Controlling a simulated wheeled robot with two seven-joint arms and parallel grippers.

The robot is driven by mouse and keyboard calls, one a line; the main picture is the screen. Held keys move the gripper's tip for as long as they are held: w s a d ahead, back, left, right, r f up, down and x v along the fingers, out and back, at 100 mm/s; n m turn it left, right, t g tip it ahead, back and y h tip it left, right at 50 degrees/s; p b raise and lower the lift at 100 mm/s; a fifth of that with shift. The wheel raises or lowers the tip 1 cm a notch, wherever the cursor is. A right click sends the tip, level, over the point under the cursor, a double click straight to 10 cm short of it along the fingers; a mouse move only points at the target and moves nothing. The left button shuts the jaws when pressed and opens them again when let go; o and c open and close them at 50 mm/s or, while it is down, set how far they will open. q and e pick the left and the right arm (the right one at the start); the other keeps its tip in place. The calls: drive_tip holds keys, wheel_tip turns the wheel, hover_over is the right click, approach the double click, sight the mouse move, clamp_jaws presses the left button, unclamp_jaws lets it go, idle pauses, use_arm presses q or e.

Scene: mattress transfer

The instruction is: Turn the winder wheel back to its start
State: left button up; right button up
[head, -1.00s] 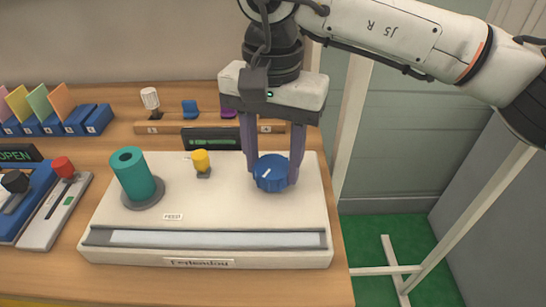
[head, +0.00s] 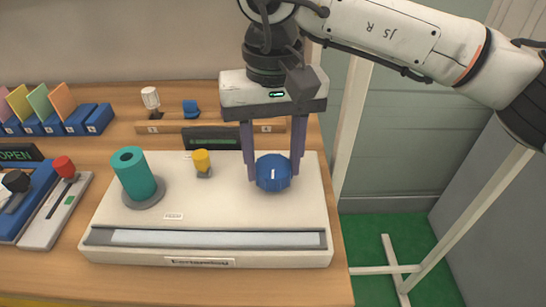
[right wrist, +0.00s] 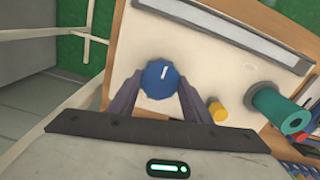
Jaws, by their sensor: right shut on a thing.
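The winder wheel is a blue faceted knob (head: 273,173) with a white mark, on the right part of a cream machine (head: 225,208). In the head view the mark points almost straight away from me. My right gripper (head: 273,176) comes down from above and is shut on the knob, one finger on each side. The right wrist view also shows the knob (right wrist: 161,74) between the fingers, its mark slightly tilted. A teal spool (head: 133,174) and a yellow lever (head: 202,161) stand on the machine left of the knob. My left gripper is not in view.
A wooden rack (head: 165,127) with a white knob and a blue piece stands behind the machine, with a dark display (head: 212,138) in front. Slider boxes (head: 55,210) stand on the left. The table's right edge is close to the machine.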

sight(273, 165)
drive_tip(key=shift+w+r, duration=0.1)
drive_tip(key=o, duration=1.1)
drive_tip(key=shift+c, duration=0.2)
wheel_tip(273, 165, up, 10)
drive_tip(key=shift+p, duration=0.3)
drive_tip(key=shift+r, duration=0.1)
